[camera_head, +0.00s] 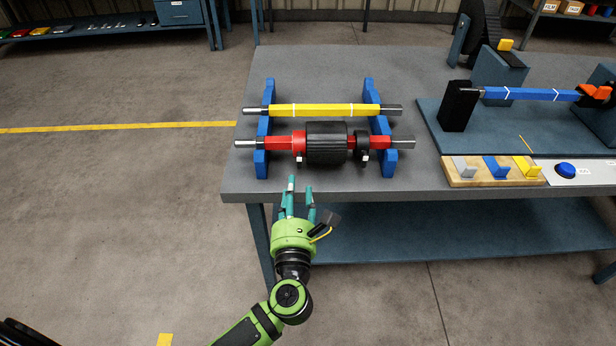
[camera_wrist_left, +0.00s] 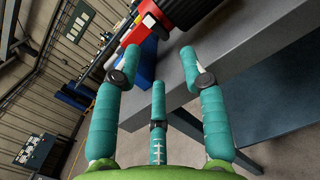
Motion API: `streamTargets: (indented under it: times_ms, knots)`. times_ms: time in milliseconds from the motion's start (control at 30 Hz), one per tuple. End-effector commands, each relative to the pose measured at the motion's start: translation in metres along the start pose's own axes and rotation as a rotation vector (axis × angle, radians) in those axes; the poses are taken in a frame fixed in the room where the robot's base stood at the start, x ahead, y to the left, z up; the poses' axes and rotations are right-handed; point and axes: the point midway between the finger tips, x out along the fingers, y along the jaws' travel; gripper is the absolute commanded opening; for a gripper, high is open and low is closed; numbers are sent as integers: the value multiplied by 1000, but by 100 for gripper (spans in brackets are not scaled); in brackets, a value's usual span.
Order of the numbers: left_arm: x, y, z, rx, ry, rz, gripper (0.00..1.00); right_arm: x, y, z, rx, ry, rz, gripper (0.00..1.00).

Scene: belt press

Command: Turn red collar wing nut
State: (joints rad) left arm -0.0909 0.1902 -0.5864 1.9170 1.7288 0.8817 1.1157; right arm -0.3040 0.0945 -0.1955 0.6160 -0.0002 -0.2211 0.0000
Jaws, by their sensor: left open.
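The red collar (camera_head: 299,144) sits on the red shaft (camera_head: 277,143), just left of the black roller (camera_head: 326,143). A small pale wing nut (camera_head: 300,159) shows at the collar's lower side. My left gripper (camera_head: 299,192) is open and empty, with its teal fingers pointing toward the bench, just in front of the edge and below the collar. The fingers are apart from the collar. In the left wrist view the open fingers (camera_wrist_left: 162,75) frame the bench edge, and a red shaft part (camera_wrist_left: 131,36) shows beyond them. My right gripper is not in view.
Blue notched supports (camera_head: 262,130) hold the red shaft and a yellow shaft (camera_head: 325,110) behind it. A black collar (camera_head: 362,146) is right of the roller. A blue plate (camera_head: 500,140) with a blue shaft (camera_head: 530,94) stands right. The grey bench (camera_head: 415,165) is clear between.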

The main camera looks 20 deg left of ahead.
Motion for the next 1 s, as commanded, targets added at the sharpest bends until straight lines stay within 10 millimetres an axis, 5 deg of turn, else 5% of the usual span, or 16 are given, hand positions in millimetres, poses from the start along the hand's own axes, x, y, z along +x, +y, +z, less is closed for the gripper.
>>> streamTargets:
  times_ms: [200, 700, 1000]
  knots:
    - [-5, 5, 17, -290, 64, 10, 42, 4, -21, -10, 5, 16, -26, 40]
    - [58, 5, 14, -297, 67, 10, 42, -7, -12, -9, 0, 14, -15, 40]
    - [64, 5, 12, -296, 68, 10, 42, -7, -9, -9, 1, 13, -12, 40]
